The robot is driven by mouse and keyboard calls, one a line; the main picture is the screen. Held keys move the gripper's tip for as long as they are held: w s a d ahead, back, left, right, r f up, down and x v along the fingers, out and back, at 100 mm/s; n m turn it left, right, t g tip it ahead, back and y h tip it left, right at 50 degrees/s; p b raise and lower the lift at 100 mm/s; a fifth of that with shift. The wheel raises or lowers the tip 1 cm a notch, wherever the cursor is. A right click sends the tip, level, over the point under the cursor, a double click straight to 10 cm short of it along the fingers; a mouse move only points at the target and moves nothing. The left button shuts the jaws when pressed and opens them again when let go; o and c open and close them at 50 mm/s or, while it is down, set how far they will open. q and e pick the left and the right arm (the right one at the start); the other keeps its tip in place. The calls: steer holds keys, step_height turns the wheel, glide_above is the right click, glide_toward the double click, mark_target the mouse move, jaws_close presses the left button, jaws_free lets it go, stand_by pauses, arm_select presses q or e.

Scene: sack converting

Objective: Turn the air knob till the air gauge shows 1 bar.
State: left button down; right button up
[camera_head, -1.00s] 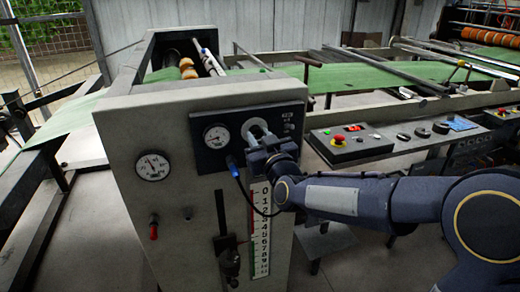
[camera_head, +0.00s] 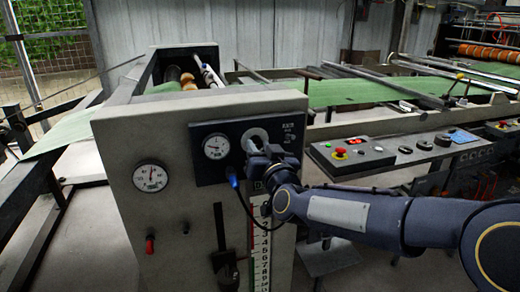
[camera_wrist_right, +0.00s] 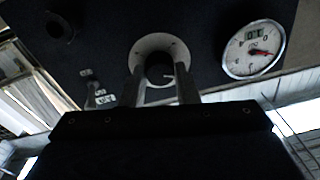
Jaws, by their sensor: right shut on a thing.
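The air knob (camera_wrist_right: 158,72) is a dark round knob with a pale mark, set in a light round collar on the dark panel. My right gripper (camera_head: 257,146) reaches the panel, and its two fingers stand on both sides of the knob, shut on it. In the head view the gripper largely hides the knob. A round white gauge (camera_head: 216,146) sits left of the knob on the same panel. In the wrist view this gauge (camera_wrist_right: 254,49) appears tilted with a red needle; its exact reading is too small to tell. My left gripper is not in view.
A second white gauge (camera_head: 150,176) is on the grey cabinet (camera_head: 180,240), above a red-tipped valve (camera_head: 150,244). A numbered scale (camera_head: 261,245) runs below the panel. A control desk (camera_head: 350,152) with a red button stands at right. Green sheet (camera_head: 350,91) lies behind.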

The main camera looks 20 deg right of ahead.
steer(key=o, duration=1)
steer(key=s, duration=0.7)
steer(key=shift+s+d+f, duration=0.2)
steer(key=shift+s+f, duration=0.1)
steer(key=shift+s, duration=0.1)
